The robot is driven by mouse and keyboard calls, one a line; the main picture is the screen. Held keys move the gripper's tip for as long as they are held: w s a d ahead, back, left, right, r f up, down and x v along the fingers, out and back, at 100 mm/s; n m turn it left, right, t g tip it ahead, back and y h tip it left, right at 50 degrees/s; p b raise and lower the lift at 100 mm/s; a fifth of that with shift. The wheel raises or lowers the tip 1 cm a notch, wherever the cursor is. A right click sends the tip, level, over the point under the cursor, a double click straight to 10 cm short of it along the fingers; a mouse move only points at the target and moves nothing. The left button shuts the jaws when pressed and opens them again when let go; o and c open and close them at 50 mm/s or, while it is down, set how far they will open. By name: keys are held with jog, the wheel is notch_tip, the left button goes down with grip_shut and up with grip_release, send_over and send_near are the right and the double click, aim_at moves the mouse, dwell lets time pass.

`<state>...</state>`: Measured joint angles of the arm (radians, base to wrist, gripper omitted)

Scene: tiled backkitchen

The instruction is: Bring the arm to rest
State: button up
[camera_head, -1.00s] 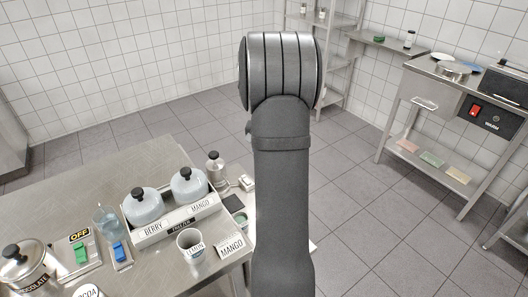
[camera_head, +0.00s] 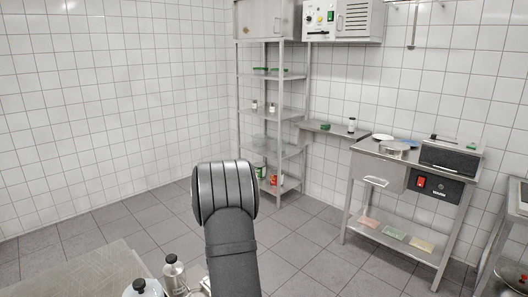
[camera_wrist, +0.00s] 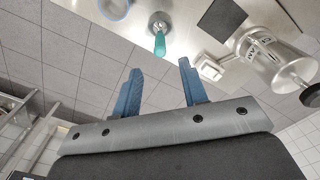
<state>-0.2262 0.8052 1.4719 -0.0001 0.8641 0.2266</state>
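My gripper (camera_wrist: 160,92) shows in the wrist view with its two blue fingers apart and nothing between them. It points toward a steel surface (camera_wrist: 95,22), and its fingertips look clear of it. In the head view my arm rises from the bottom middle, and the gripper itself is not seen there. A steel container (camera_wrist: 270,62) with a dark knob is to the right of the fingers.
A dark flat square (camera_wrist: 222,18) and a bluish round rim (camera_wrist: 115,8) are also on the surface. In the head view, lidded containers (camera_head: 145,288) stand on the table (camera_head: 82,272) at bottom left. A shelf rack (camera_head: 272,115) and a side counter (camera_head: 400,158) stand beyond open floor.

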notch_tip(320, 180, down, 6)
jog(key=shift+r, duration=0.3)
jog(key=shift+f, duration=0.1)
notch_tip(320, 180, up, 17)
notch_tip(320, 180, down, 18)
jog(key=shift+r, duration=0.1)
notch_tip(320, 180, up, 13)
jog(key=d+f+y, duration=0.1)
jog(key=d+f, duration=0.2)
jog(key=d, duration=0.6)
jog(key=shift+s+f, duration=0.15)
jog(key=shift+s, duration=0.15)
